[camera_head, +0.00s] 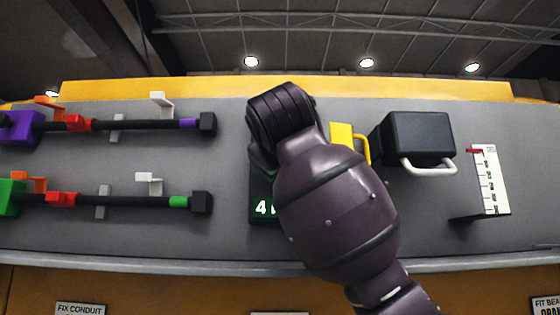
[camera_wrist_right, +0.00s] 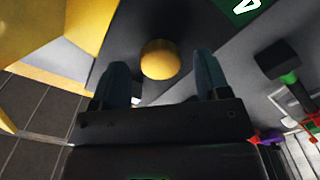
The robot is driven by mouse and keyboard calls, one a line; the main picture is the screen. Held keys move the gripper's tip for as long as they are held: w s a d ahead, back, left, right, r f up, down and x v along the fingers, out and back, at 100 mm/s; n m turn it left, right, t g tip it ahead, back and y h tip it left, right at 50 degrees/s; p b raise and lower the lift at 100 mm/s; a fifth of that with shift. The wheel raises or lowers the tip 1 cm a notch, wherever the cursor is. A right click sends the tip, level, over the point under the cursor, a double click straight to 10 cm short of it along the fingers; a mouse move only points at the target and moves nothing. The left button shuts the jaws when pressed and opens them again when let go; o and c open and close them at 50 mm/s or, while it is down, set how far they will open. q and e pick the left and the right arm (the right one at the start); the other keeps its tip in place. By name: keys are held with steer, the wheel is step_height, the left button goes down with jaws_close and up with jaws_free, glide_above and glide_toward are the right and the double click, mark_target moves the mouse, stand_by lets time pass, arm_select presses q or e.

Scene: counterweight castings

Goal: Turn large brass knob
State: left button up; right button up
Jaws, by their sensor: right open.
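The large brass knob (camera_wrist_right: 160,59) shows in the right wrist view as a round, dull yellow knob on a dark panel. My right gripper (camera_wrist_right: 161,75) is open, with one dark finger to each side of the knob in the picture. The fingers look apart from the knob; I cannot tell how far it lies beyond the tips. In the head view my right arm covers the knob and the gripper. My left gripper is in neither view.
In the head view, a black box (camera_head: 419,135) with a pale handle and a yellow bracket (camera_head: 342,134) sit right of my arm. A white scale (camera_head: 489,180) stands farther right. Two dark rods (camera_head: 137,124) with coloured clamps lie left. A green display (camera_head: 262,208) is partly covered.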

steer(key=s+b, duration=0.1)
steer(key=s, duration=0.8)
steer(key=shift+s+b, duration=0.3)
steer(key=shift+s, duration=0.05)
